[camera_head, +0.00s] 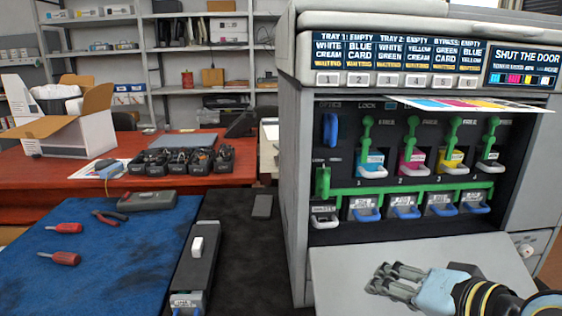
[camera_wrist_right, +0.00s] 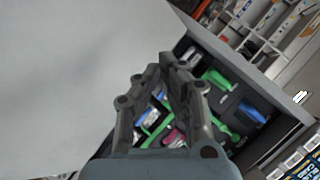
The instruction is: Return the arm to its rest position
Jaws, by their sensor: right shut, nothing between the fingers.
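My right gripper (camera_head: 385,276) is in front of the printer's lowered door (camera_head: 350,270), at the lower right of the head view. Its arm comes in from the lower right corner. The fingers are shut and hold nothing. In the right wrist view the gripper (camera_wrist_right: 165,75) fills the middle, with the printer's green levers and coloured cartridges seen beyond and between its finger links. My left arm and gripper do not show.
The printer (camera_head: 295,200) stands open at right, with cyan (camera_head: 371,164), magenta (camera_head: 411,163) and yellow (camera_head: 450,161) cartridges in its bay. A long dark cartridge (camera_head: 197,262) lies on the black mat. A blue mat (camera_head: 100,275) holds screwdrivers and pliers.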

